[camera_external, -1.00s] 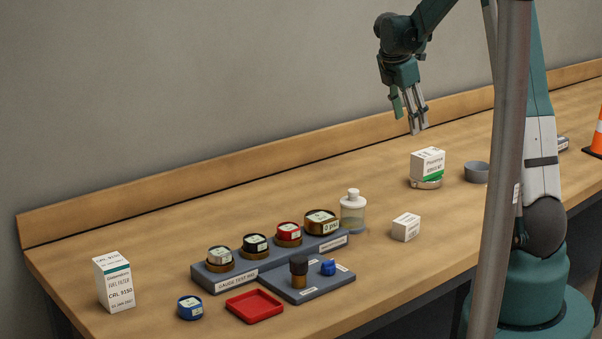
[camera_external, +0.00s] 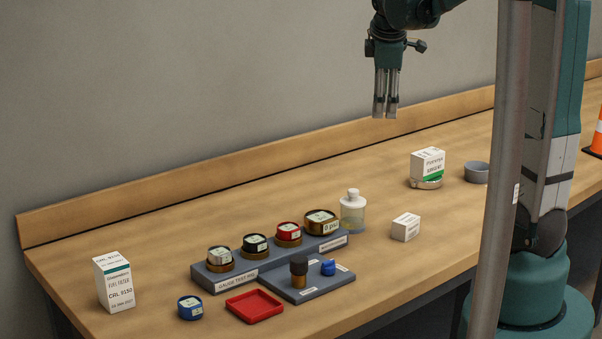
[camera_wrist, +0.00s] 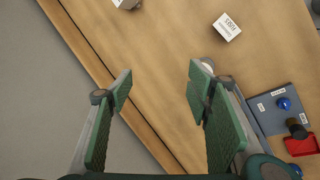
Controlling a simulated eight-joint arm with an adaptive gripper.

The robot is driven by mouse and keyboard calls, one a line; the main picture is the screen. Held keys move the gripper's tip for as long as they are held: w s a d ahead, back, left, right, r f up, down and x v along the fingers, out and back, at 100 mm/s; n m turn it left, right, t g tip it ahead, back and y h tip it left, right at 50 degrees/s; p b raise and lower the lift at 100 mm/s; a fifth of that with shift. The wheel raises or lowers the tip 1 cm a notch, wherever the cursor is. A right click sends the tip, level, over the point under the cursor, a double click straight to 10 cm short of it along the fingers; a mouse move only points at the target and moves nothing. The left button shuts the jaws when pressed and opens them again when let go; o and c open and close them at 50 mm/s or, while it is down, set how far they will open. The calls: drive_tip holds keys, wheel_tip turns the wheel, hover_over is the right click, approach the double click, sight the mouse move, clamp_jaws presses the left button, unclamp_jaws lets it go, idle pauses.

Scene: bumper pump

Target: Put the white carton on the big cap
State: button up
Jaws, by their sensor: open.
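A small white carton (camera_external: 406,227) lies on the bench right of the white-capped bottle; it also shows in the wrist view (camera_wrist: 227,27). A third white carton with a green stripe (camera_external: 114,282) stands at the far left. Which round piece is the big cap, I cannot tell; a wide brass-and-black one (camera_external: 320,222) sits at the grey rack's right end. My gripper (camera_external: 385,112) is open and empty, pointing down high above the bench's back.
The grey rack (camera_external: 246,276) holds several round gauges. A red tray (camera_external: 255,306), blue round piece (camera_external: 190,307) and grey cup (camera_external: 476,172) are nearby. A pole (camera_external: 502,170) crosses the view.

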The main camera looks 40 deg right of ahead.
drive_tip(key=s+a+m+t+y, duration=0.3)
drive_tip(key=s+a+m, duration=0.7)
drive_tip(key=s+a, duration=1.1)
drive_tip(key=shift+s+a+f+t, duration=0.25)
drive_tip(key=shift+s+t, duration=0.05)
drive_tip(key=shift+s, duration=0.1)
